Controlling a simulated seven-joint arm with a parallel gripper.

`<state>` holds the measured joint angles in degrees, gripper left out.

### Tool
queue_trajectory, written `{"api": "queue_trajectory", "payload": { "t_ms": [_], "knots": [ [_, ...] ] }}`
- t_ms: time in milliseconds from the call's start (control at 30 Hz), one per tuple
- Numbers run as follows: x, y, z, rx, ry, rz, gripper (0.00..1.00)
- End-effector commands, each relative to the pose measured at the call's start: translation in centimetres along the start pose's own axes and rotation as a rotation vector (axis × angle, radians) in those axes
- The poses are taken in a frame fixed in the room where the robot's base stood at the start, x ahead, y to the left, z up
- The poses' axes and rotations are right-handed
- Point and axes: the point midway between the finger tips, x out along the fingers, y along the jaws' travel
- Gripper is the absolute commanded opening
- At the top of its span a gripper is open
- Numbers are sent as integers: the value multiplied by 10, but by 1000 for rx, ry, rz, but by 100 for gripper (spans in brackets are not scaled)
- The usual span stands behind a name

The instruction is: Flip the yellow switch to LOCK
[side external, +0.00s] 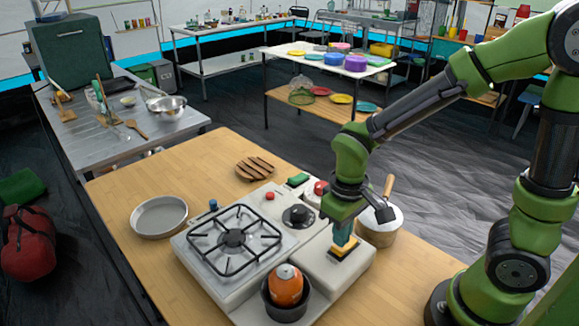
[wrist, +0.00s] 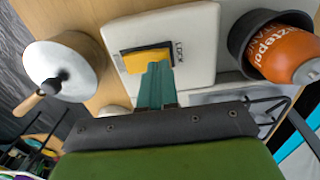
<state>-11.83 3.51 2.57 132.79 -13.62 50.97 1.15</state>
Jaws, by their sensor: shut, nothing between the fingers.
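The yellow switch (wrist: 146,61) sits in a dark frame on the white stove panel (wrist: 198,35). The word LOCK is printed beside it in the wrist view. In the side view the switch (side external: 345,248) shows just under my fingertips. My gripper (side external: 343,240) is shut and empty, pointing down, with its fingers at the switch. In the wrist view the teal fingers (wrist: 157,68) overlap one edge of the yellow switch. I cannot tell whether they touch it. The fingers hide part of the switch, and its tilt is unclear.
An orange gas canister (side external: 286,285) stands in a dark holder at the stove's front. A pot with a wooden handle (side external: 380,222) stands close behind my gripper. A burner grate (side external: 235,240), black knob (side external: 298,215) and metal pan (side external: 159,216) are to the left.

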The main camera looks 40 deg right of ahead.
Motion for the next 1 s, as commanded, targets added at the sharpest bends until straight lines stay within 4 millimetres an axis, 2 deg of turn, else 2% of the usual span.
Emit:
{"api": "queue_trajectory", "payload": {
  "t_ms": [1000],
  "knots": [
    [16, 0, 0, 0, -1, 1, 0]
  ]
}}
